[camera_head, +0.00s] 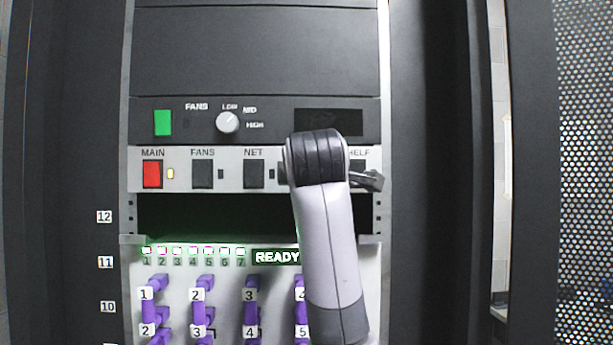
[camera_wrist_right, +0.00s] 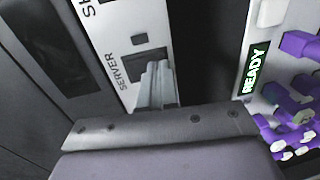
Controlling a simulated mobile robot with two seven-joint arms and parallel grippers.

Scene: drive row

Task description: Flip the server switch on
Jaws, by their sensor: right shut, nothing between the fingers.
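The server switch (camera_wrist_right: 147,58) is a dark rocker beside the printed word SERVER on a light panel strip, seen in the right wrist view. A small dark lamp window (camera_wrist_right: 139,39) sits beside it, unlit. My right gripper (camera_wrist_right: 154,72) is shut and empty, with its fingertips at the switch and covering part of it. I cannot tell whether they touch it. In the head view my right gripper (camera_head: 372,180) is in front of the right end of the switch strip (camera_head: 222,155), and my arm hides the server switch there. My left gripper is not in view.
The red MAIN switch (camera_head: 152,174) has a lit yellow lamp (camera_head: 170,174). The dark FANS switch (camera_head: 202,174) and NET switch (camera_head: 254,174) stand left of my arm. Below are an open dark slot, a READY display (camera_head: 276,257) and purple plugs (camera_head: 203,288).

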